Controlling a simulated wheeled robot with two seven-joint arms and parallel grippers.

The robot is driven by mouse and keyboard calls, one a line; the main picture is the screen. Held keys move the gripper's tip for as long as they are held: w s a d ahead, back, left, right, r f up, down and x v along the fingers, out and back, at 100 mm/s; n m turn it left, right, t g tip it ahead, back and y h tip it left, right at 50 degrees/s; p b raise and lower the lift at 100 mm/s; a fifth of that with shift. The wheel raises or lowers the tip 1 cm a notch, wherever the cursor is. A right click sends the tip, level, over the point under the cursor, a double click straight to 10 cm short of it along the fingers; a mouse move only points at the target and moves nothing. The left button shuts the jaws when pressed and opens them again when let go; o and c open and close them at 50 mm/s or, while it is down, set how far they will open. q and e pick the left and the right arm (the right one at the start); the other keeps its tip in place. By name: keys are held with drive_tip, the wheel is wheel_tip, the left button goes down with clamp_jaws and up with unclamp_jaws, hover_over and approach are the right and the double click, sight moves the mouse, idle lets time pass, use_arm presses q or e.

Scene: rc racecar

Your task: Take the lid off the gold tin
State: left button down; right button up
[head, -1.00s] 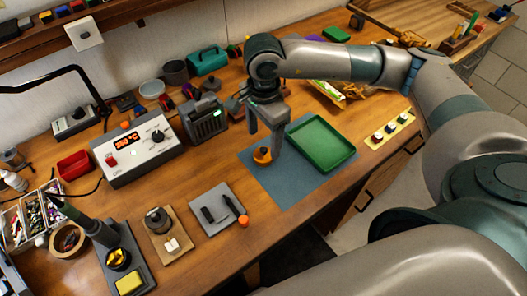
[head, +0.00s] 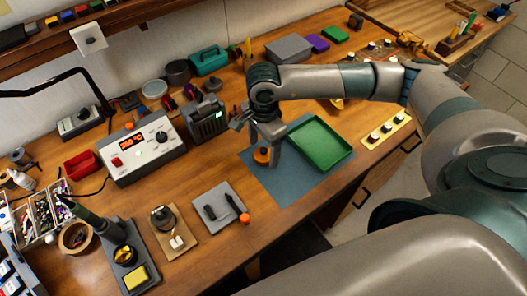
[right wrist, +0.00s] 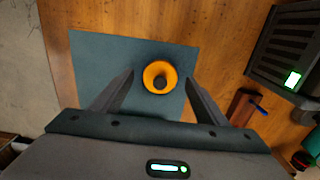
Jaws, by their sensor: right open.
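The gold tin (head: 262,155) is a small round orange-gold thing with a dark knob on top. It sits on a blue-grey mat (head: 272,192). In the right wrist view, the tin (right wrist: 149,73) is seen from above, with its dark knob in the middle. My right gripper (head: 272,158) is open, pointing down at the tin. In the wrist view its two fingers (right wrist: 160,80) stand apart on the left and right of the tin, with gaps on both sides. Whether the fingertips are level with the lid I cannot tell. My left gripper is not in view.
A green tray (head: 320,143) lies close to the right of the tin, on the mat. A dark grey box with a lit display (head: 207,122) stands behind left. A grey pad (head: 220,203) with dark tools and an orange knob-like piece (head: 244,218) lie to the left.

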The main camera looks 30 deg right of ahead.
sight(263, 149)
drive_tip(key=c, duration=1.1)
drive_tip(key=shift+c, duration=0.2)
drive_tip(key=shift+r, duration=0.15)
drive_tip(key=shift+r+b, duration=0.5)
drive_tip(key=shift+b, duration=0.1)
wheel_tip(263, 149, up, 2)
drive_tip(key=shift+w+r+b, duration=0.1)
drive_tip(key=shift+b, duration=0.7)
drive_tip(key=s+d+r+b, duration=0.5)
drive_tip(key=s+d+r, duration=0.2)
drive_tip(key=d, duration=0.2)
drive_tip(key=shift+d+r, duration=0.3)
